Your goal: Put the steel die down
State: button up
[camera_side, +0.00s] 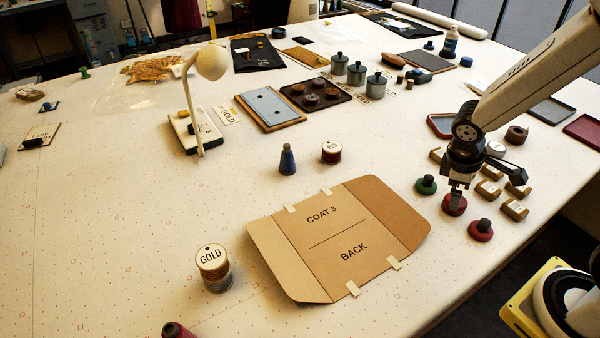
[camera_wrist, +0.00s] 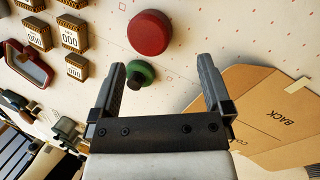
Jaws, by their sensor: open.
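My gripper (camera_side: 456,196) points down at the right of the table, just above a round red piece (camera_side: 455,205). In the wrist view my gripper (camera_wrist: 168,80) is open, with nothing held between its fingers. A red disc (camera_wrist: 149,33) lies beyond the fingertips there, and a green knob (camera_wrist: 140,73) shows beside the left finger. In the side view a green piece with a dark top (camera_side: 427,185) and another red piece with a dark top (camera_side: 481,230) flank my gripper. I cannot tell which piece, if any of these, is the steel die.
Several tan blocks (camera_side: 489,191) lie right of my gripper. A tan card folder (camera_side: 338,233) lies open to the left. A red-rimmed tray (camera_side: 440,125) stands behind.

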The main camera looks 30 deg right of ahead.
jog(key=shift+s+a+r+m+t+y, duration=0.1)
jog(key=shift+a+r+m+t+y, duration=0.4)
jog(key=shift+a+m, duration=0.6)
jog(key=shift+w+a+r+m+t+y, duration=0.1)
jog(key=shift+a+r+m+t+y, duration=0.15)
jog(key=shift+a+m+t+y, duration=0.75)
jog(key=shift+s+a+r+m+g+y, duration=0.1)
jog(key=shift+a+r+m, duration=0.45)
jog(key=shift+a, duration=1)
